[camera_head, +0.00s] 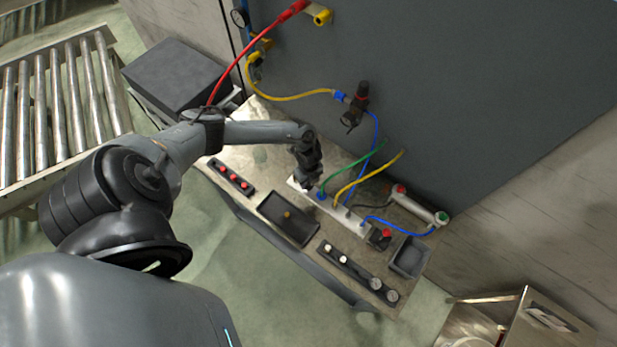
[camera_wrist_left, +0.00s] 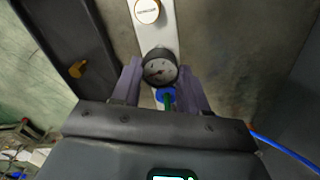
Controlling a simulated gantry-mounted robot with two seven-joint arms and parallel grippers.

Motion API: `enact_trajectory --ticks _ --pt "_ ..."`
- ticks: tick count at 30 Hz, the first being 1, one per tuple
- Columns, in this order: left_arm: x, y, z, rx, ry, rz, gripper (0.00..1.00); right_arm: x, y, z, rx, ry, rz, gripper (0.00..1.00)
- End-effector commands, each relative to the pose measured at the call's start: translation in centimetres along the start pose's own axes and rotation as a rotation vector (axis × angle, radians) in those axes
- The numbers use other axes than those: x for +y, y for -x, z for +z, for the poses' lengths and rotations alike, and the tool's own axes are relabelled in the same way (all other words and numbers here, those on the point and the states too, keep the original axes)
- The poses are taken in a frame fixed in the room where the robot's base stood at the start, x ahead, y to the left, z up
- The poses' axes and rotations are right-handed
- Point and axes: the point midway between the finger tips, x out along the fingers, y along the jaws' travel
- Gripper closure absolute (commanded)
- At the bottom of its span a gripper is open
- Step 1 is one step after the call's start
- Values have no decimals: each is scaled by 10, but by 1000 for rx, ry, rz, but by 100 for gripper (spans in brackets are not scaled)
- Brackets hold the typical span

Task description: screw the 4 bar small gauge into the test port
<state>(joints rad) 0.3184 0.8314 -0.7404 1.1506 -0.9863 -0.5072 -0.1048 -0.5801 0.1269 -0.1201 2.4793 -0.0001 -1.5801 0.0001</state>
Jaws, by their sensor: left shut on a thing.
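My left gripper (camera_head: 308,182) points down over the upper-left end of the white manifold bar (camera_head: 350,221). In the left wrist view, its two fingers (camera_wrist_left: 161,80) are shut on a small round gauge (camera_wrist_left: 159,66) with a dark rim and pale dial. The gauge is over the manifold bar (camera_wrist_left: 158,34), close to a blue fitting with a green hose (camera_wrist_left: 167,98). The test port cannot be made out, and the gauge's stem is hidden. Whether the gauge touches the bar cannot be told. My right gripper is not in view.
A black rack (camera_head: 358,270) holds two gauges (camera_head: 376,284) and small white pieces. A dark tray (camera_head: 288,234) with a brass-coloured piece and a red-knob rack (camera_head: 230,177) lie on the bench. Green, yellow (camera_head: 371,178) and blue hoses rise by the manifold. A grey cabinet (camera_head: 450,90) stands behind.

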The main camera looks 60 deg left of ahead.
Motion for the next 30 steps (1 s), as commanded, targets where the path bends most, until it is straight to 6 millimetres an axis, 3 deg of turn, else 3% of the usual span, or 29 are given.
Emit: enact_trajectory --ticks 5,8,30 --pt "-1 -2 1 -1 -78 -1 99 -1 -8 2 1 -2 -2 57" --pt "-1 -5 1 -1 -239 -1 99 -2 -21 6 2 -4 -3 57" --pt "-1 -9 0 -2 -1766 -2 99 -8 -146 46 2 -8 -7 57"
